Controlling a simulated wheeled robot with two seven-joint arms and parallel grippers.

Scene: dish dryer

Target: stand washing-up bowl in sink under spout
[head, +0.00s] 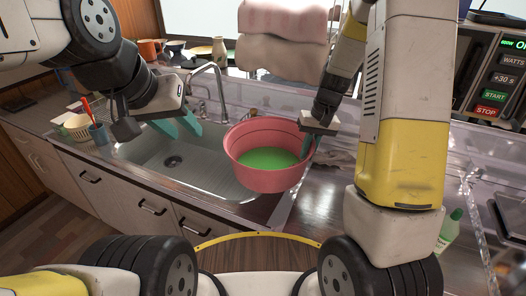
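The pink washing-up bowl (256,182), green inside, is upright at the right end of the steel sink (150,155), overlapping its right edge in the head view. My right gripper (308,146) is at the bowl's right rim and appears shut on it; its fingertips are partly hidden. The bowl seems to be held above the sink edge, though its underside is hidden. The curved spout (217,72) stands behind the sink, left of the bowl.
Mugs and a vase (219,52) stand behind. A green bottle (449,232) is at right. The sink's left and middle are clear.

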